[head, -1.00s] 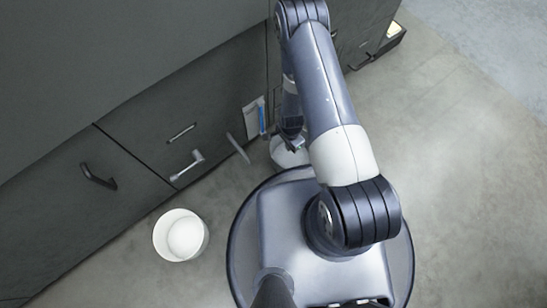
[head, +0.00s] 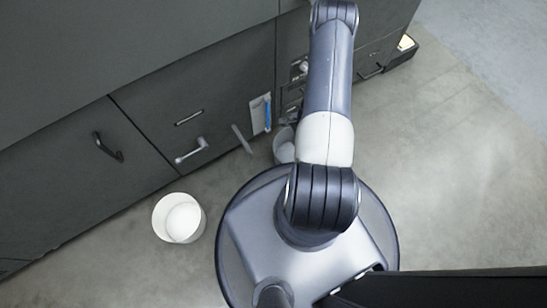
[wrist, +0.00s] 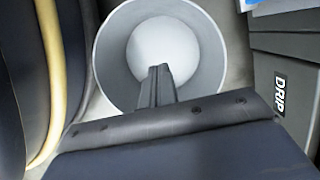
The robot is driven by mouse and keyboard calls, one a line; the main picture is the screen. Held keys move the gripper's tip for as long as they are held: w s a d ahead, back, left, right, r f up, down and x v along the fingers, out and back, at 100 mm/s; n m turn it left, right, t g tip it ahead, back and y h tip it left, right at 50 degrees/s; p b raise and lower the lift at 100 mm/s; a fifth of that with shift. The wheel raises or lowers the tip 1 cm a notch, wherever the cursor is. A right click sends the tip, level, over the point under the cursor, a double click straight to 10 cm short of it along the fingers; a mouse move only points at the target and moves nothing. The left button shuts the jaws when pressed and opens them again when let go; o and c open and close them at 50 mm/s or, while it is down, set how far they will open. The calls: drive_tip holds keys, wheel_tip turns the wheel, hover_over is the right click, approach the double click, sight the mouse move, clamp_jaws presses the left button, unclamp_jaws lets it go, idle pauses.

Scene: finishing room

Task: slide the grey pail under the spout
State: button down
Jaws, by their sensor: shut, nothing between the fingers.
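The grey pail (wrist: 212,58) stands on the floor with a rounded white mass inside it. In the head view the grey pail (head: 282,141) is beside the dark cabinet front, partly hidden by my arm. My gripper (wrist: 158,72) is shut and empty; in the wrist view its fingers overlap the pail's near side and opening. I cannot tell whether they touch it. In the head view my gripper is mostly hidden behind my arm. A grey bent fitting (head: 191,150) sticks out of the cabinet front; I cannot tell whether it is the spout.
A white pail (head: 159,220) with white contents stands on the floor at left. The dark cabinet (head: 60,165) has a black handle (head: 108,147) and a blue-marked sheet (head: 267,113). Open floor (head: 460,170) lies at right.

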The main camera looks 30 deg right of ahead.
drive_tip(key=b+x, duration=0.4)
drive_tip(key=x, duration=0.6)
drive_tip(key=shift+s, duration=0.1)
drive_tip(key=a, duration=0.2)
drive_tip(key=shift+a, duration=0.35)
drive_tip(key=shift+a+r+b, duration=0.1)
drive_tip(key=shift+a+b, duration=0.2)
drive_tip(key=shift+a, duration=0.35)
